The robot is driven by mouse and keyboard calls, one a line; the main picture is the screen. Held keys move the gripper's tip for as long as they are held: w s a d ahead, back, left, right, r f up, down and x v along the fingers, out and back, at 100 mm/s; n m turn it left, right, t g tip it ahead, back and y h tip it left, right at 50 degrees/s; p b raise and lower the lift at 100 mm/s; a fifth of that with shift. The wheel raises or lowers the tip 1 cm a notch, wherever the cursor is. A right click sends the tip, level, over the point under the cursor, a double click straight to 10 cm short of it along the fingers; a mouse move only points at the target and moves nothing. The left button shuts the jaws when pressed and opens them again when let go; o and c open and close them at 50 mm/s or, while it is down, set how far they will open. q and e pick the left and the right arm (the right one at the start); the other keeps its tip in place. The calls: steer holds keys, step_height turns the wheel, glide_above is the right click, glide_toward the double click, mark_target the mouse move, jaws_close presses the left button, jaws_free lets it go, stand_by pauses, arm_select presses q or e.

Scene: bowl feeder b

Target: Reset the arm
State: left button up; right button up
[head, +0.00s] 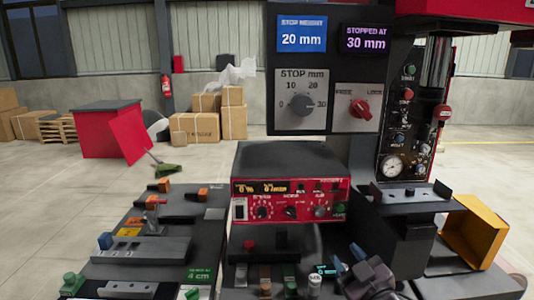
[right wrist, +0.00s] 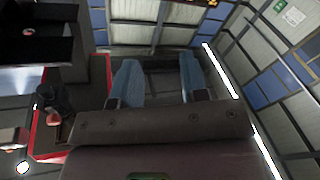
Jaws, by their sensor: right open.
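My right gripper (head: 349,262) is low in the head view, right of the middle, in front of the red control box (head: 290,198). In the right wrist view its two blue-grey fingers (right wrist: 158,82) stand wide apart with nothing between them. Behind them show only walls and a window strip. My left gripper is in neither view. The dark panel (head: 330,70) above reads stop height 20 mm and stopped at 30 mm. It carries a grey stop knob (head: 301,104) and a red switch (head: 360,109).
A dark bench (head: 205,245) with fixtures, levers and buttons lies at the left. A press column with a gauge (head: 393,166) stands at the right, beside a yellow bin (head: 474,232). Boxes (head: 195,127) and a red cabinet (head: 108,130) stand far back on open floor.

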steer(key=s+d+f+m+g+h, duration=0.2)
steer(key=s+d+f+m, duration=0.15)
steer(key=s+f, duration=0.4)
steer(key=s+d+f+m+g+h, duration=0.15)
steer(key=s+d+f, duration=0.3)
steer(key=f, duration=0.65)
steer(key=s+d+f+m+g+h, duration=0.2)
steer(key=s+f, duration=0.7)
steer(key=s, duration=0.5)
steer(key=shift+s+f+g, duration=0.25)
steer(key=shift+g, duration=0.3)
steer(key=shift+d+h, duration=0.1)
steer(key=shift+h, duration=0.15)
